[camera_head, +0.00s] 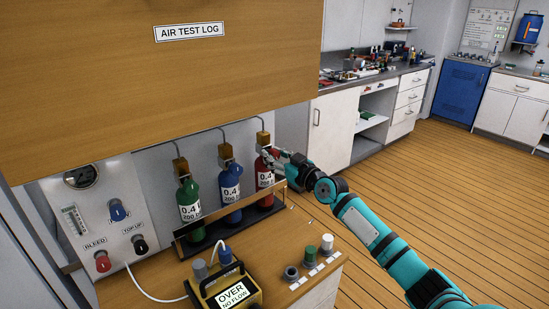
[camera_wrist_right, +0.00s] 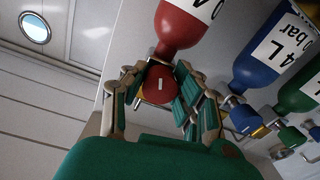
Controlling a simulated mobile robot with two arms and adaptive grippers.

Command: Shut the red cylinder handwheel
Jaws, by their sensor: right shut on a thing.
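The red cylinder (camera_head: 265,181) stands upright at the right end of the row of three cylinders, its label partly readable as 0.4. In the right wrist view the red cylinder (camera_wrist_right: 182,28) shows with its red handwheel (camera_wrist_right: 159,84), which carries a white mark. My right gripper (camera_head: 271,158) comes in from the right at the top of the red cylinder. In the right wrist view its fingers (camera_wrist_right: 163,92) are on both sides of the handwheel, shut on it. The handwheel is mostly hidden by the gripper in the head view. My left gripper is not in view.
The blue cylinder (camera_head: 230,192) and green cylinder (camera_head: 189,203) stand left of the red one, behind a low rail. A yellow meter reading OVER NO FLOW (camera_head: 229,289) sits on the wooden counter. A panel with knobs (camera_head: 98,220) is at the left. A wooden cabinet (camera_head: 150,80) overhangs above.

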